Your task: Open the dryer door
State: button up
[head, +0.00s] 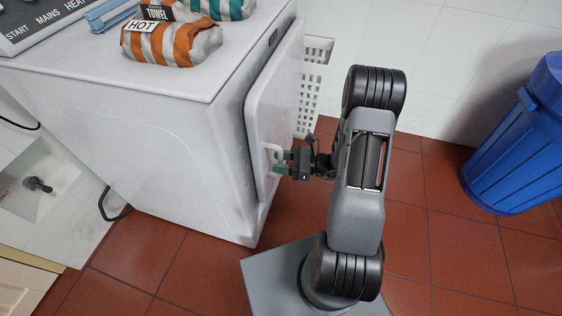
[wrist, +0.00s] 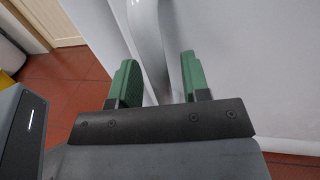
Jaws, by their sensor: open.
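The white dryer (head: 170,135) stands at the left in the head view. Its door (head: 275,95) is on the right-hand side of the machine and looks shut or nearly so. A pale handle (head: 271,158) sticks out near the door's lower edge. My gripper (head: 281,162) is at the handle. In the wrist view the green fingers (wrist: 160,78) are apart, and the handle (wrist: 150,45) runs between them. I cannot tell whether either finger touches it.
Rolled striped towels, one orange with a "HOT" label (head: 172,44), lie on top of the dryer. A blue bin (head: 520,135) stands at the right. Red floor tiles (head: 440,240) between it and my arm are clear. A white tiled wall (head: 440,60) is behind.

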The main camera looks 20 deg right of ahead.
grip_shut()
dwell(0.4)
